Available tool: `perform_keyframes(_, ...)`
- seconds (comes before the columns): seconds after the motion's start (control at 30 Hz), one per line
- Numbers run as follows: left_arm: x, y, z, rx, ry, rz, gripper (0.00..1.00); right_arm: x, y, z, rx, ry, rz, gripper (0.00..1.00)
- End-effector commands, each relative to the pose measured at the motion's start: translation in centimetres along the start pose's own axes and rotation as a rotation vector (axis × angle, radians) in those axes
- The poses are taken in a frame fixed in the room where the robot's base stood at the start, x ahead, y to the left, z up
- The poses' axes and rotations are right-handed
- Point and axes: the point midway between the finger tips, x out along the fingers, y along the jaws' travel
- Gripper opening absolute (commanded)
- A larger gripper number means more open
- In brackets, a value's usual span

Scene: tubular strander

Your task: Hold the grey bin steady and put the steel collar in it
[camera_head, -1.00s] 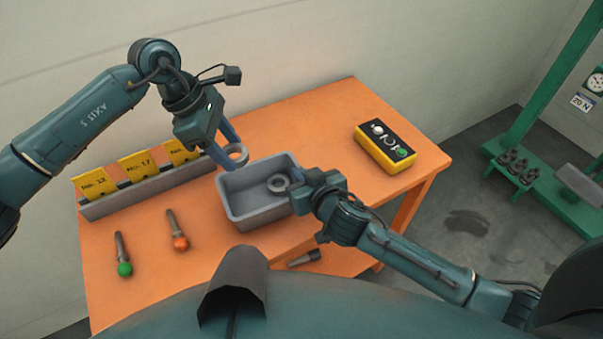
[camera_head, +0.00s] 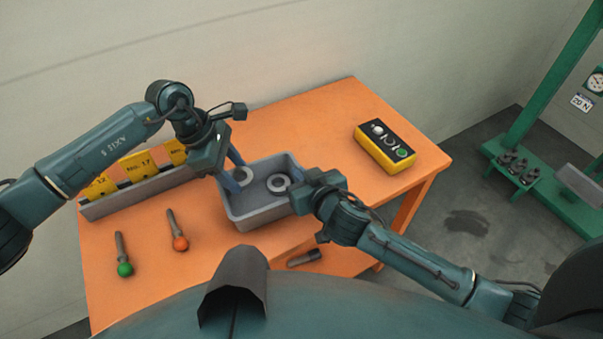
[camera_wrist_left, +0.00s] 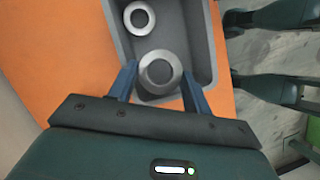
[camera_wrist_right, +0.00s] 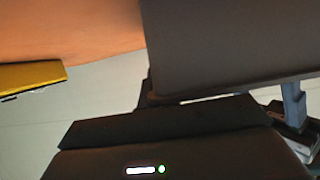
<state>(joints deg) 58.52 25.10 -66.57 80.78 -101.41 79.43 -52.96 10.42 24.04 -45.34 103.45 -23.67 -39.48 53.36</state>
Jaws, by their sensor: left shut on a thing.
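The grey bin (camera_head: 262,219) stands on the orange table. One steel collar (camera_head: 279,183) lies inside it and also shows in the left wrist view (camera_wrist_left: 139,18). My left gripper (camera_head: 234,174) is shut on another steel collar (camera_head: 244,176), inside the bin's outline near its left wall. In the left wrist view this collar (camera_wrist_left: 160,72) sits between the fingertips; whether it touches the bin floor cannot be told. My right gripper (camera_head: 300,194) is at the bin's right wall. In the right wrist view its fingers are wide apart, and the bin (camera_wrist_right: 230,40) fills much of the picture.
A grey rack with yellow labels (camera_head: 137,167) stands left of the bin. A green-ended tool (camera_head: 123,258) and an orange-ended tool (camera_head: 176,232) lie in front. A yellow control box (camera_head: 386,148) is at right.

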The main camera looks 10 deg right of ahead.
Motion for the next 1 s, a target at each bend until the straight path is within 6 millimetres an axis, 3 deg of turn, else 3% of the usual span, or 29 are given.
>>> perform_keyframes(0.5,3.2,0.0,-1.4,-0.001,0.001,0.001,0.20,0.0,0.1,0.0,-0.004,-0.001,0.003,0.00)
perform_keyframes(0.83,3.5,0.0,-1.7,-0.004,0.005,0.001,0.20,0.0,0.1,0.0,-0.004,0.001,0.002,0.00)
perform_keyframes(0.87,3.6,0.0,-1.7,-0.004,0.006,0.001,0.50,0.0,0.1,0.0,-0.004,0.001,0.002,0.00)
perform_keyframes(1.0,3.6,0.0,-1.8,-0.005,0.007,0.001,0.61,0.0,0.1,0.0,-0.004,0.002,0.001,0.00)
